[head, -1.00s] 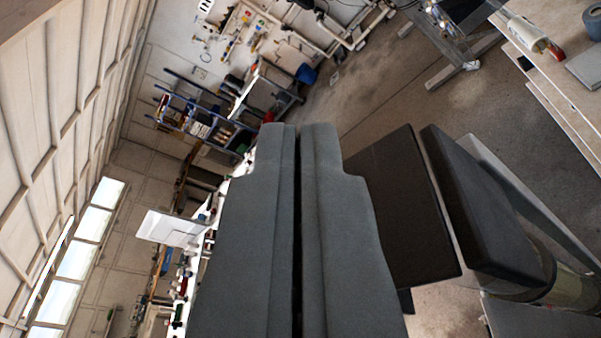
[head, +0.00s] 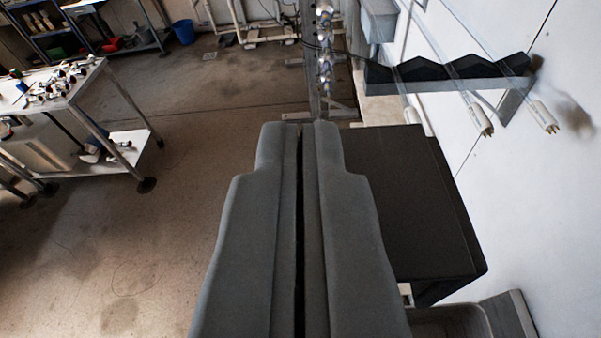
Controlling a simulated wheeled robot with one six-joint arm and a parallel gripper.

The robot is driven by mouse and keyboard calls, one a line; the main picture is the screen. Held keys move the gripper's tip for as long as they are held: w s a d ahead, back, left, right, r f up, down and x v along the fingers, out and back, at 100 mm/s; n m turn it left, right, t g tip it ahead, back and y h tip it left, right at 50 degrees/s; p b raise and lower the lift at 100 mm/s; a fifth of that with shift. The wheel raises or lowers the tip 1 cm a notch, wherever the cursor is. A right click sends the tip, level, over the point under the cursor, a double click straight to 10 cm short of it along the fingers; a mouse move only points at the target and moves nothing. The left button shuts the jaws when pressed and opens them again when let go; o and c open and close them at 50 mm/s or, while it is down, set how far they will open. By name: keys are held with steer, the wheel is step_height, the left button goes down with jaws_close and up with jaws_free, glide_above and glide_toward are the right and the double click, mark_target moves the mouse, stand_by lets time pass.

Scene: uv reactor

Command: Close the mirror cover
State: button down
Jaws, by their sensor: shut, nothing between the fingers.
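My gripper (head: 302,126) is in the middle of the head view, its two grey fingers together and empty, pointing away from the camera. No part can be clearly made out as the mirror cover. At the upper right is what looks like the reactor: a dark zigzag rack (head: 440,74) in a pale frame, with white lamp tubes (head: 471,112) whose pinned ends stick out below it. A large pale panel (head: 535,220) fills the right side; I cannot tell if it is the cover. My fingers appear clear of the rack and the panel.
A dark flat-topped block (head: 425,205) lies just right of my fingers; it may be part of me. A metal post with shiny round fittings (head: 324,55) stands ahead. A cluttered white table (head: 60,90) is at the left. The concrete floor (head: 170,240) at left is open.

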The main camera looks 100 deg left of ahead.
steer(key=shift+s+f, duration=0.15)
steer(key=shift+f, duration=0.15)
stand_by(0.4)
